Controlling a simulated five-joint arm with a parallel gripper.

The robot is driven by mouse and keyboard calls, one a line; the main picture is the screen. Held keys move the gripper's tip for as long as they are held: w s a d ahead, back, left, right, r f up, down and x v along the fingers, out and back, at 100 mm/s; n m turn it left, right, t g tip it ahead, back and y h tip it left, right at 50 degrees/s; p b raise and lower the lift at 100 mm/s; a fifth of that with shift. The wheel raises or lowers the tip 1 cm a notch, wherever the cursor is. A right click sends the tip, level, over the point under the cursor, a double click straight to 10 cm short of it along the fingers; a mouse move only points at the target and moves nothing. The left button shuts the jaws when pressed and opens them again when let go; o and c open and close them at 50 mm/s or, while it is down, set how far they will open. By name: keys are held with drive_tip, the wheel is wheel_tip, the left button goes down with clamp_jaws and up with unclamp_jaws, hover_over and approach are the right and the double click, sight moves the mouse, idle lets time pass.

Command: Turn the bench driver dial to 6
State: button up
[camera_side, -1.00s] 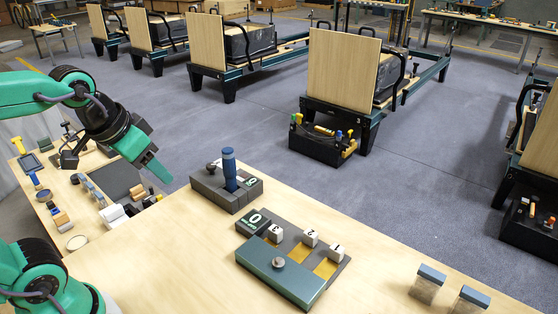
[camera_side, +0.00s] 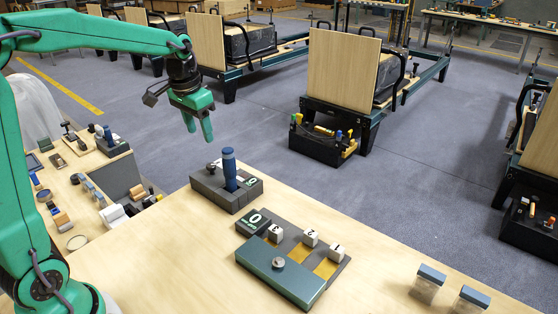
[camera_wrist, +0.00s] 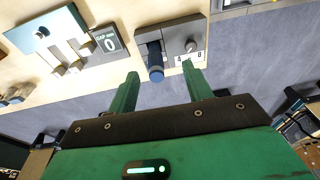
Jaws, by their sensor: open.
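A grey two-part block (camera_side: 207,184) sits near the far edge of the wooden bench, with a blue-handled driver (camera_side: 229,165) upright in it. A small dark knob (camera_side: 212,167) and a white numbered label (camera_side: 250,181) are on the block. In the wrist view the driver (camera_wrist: 156,68) and a round grey knob (camera_wrist: 191,45) show side by side, with the label (camera_wrist: 180,57) by the knob. I cannot read the dial's setting. My green gripper (camera_side: 200,135) is open and empty, in the air left of and above the block, fingers down. It also shows in the wrist view (camera_wrist: 160,72).
A green-topped fixture (camera_side: 280,275) with a 0 display (camera_side: 255,219) and white blocks numbered 1 to 3 (camera_side: 310,238) stands right of the grey block. Two small blue-topped blocks (camera_side: 430,275) are at far right.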

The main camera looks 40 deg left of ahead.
drive_tip(key=g, duration=0.2)
approach(211, 165)
drive_tip(key=shift+a+f, duration=0.2)
drive_tip(key=shift+f, duration=0.2)
drive_tip(key=shift+f, duration=3.9)
drive_tip(key=c, duration=1)
